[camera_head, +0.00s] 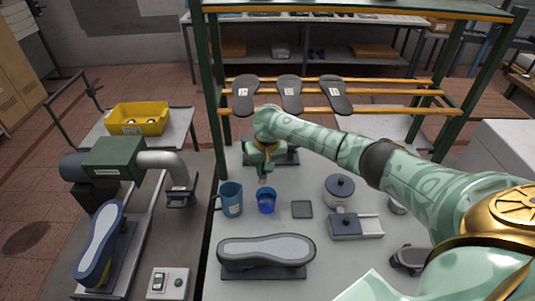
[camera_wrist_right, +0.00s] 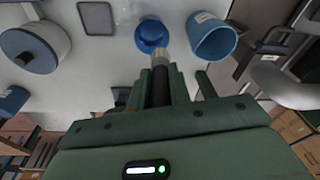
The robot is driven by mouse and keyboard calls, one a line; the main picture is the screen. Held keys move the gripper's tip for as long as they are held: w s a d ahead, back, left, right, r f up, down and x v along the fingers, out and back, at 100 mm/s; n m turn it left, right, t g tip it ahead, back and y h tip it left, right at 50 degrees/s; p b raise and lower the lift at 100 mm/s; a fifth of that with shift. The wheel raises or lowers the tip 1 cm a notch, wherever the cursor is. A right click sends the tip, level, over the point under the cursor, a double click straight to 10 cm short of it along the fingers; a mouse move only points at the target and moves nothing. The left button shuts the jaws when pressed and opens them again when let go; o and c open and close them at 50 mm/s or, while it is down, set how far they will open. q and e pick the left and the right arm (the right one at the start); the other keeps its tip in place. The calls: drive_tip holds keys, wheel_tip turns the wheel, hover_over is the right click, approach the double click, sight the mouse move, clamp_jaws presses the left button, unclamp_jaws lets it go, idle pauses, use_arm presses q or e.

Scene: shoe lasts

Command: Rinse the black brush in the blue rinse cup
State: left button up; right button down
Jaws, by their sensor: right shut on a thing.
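My right gripper (camera_head: 263,170) is shut on the black brush, above and just behind the blue rinse cup (camera_head: 266,201). In the right wrist view, the brush (camera_wrist_right: 160,85) has a dark handle between the fingers and a pale metal end pointing toward the rinse cup (camera_wrist_right: 151,34). The brush end overlaps the cup's near edge in that view. In the head view, only the small pale lower end of the brush (camera_head: 262,181) shows, above the cup's rim. I cannot see the bristles clearly. My left gripper is in neither view.
A larger blue jug (camera_head: 229,199) stands close left of the cup. A dark square pad (camera_head: 302,209) and a lidded grey pot (camera_head: 339,190) are to its right. A shoe sole on a last (camera_head: 266,250) lies in front.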

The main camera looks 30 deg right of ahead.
use_arm(q)
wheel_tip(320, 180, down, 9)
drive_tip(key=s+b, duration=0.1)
drive_tip(key=b, duration=0.8)
use_arm(e)
drive_tip(key=shift+s+d+f, duration=0.1)
drive_tip(key=shift+d+f, duration=0.1)
drive_tip(key=shift+f, duration=2.05)
drive_tip(key=shift+d+f, duration=0.15)
drive_tip(key=shift+f, duration=2.1)
drive_tip(key=shift+s+d+f, duration=0.1)
drive_tip(key=shift+d+f, duration=0.1)
drive_tip(key=shift+f, duration=2.05)
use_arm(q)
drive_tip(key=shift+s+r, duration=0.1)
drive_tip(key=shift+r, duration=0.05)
use_arm(e)
drive_tip(key=shift+r, duration=0.15)
use_arm(q)
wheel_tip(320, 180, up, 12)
drive_tip(key=p, duration=1.2)
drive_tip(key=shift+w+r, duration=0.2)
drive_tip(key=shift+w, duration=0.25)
use_arm(e)
wheel_tip(320, 180, up, 10)
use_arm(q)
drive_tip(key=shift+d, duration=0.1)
use_arm(e)
drive_tip(key=shift+r, duration=0.15)
